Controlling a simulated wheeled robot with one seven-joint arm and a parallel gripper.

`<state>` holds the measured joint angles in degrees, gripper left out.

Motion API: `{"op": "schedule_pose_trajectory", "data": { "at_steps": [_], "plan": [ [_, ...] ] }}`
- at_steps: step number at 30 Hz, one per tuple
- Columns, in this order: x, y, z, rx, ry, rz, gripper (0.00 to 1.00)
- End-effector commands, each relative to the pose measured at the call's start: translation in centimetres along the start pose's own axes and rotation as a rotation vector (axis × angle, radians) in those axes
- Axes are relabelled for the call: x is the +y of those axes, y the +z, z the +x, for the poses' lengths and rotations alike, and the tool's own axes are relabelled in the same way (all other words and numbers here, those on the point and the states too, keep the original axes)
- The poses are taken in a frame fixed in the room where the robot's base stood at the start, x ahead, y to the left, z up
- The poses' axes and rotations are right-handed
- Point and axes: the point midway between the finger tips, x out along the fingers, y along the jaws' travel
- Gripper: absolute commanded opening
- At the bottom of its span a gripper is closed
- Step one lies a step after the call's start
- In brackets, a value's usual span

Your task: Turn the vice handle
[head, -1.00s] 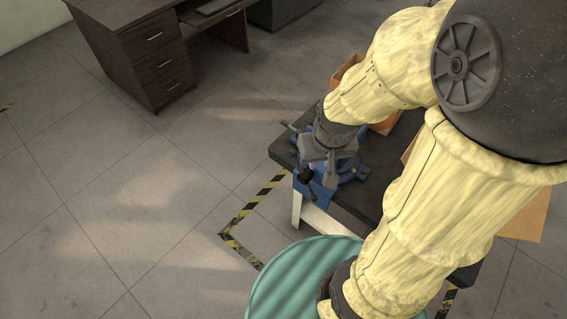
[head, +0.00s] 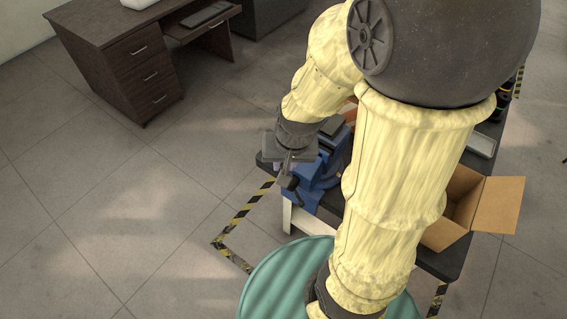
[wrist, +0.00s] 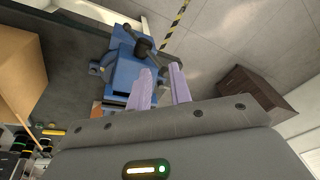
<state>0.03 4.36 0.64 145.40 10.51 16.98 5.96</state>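A blue bench vice (head: 323,172) sits at the near left corner of a dark workbench, partly hidden by my arm in the head view. It also shows in the wrist view (wrist: 123,75). The vice handle (wrist: 143,46) is a dark bar through a dark hub at the vice's end, just beyond my fingertips in the wrist view. The dark handle end also shows in the head view (head: 292,184), just below my gripper. I cannot tell whether a finger touches the handle.
An open cardboard box (head: 456,212) stands on the workbench (head: 436,262) to the right. A green ribbed drum top (head: 283,280) is in front. Black-and-yellow tape (head: 240,221) marks the floor. A brown desk (head: 125,68) stands at the back left, with clear floor between.

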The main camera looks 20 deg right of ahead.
Motion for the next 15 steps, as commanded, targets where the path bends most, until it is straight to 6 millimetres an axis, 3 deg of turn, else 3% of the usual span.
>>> {"op": "schedule_pose_trajectory", "data": {
  "at_steps": [1, 3, 9, 15],
  "plan": [
    [-0.8, -0.8, -1.5, -0.008, -0.014, 0.094, 0.21],
    [-1.8, -1.8, -2.2, -0.012, -0.035, 0.258, 0.21],
    [-3.6, -4.5, -3.4, -0.023, -0.060, 0.751, 0.21],
    [-4.2, -6.5, -4.3, -0.019, -0.028, 1.249, 0.21]
  ]
}}
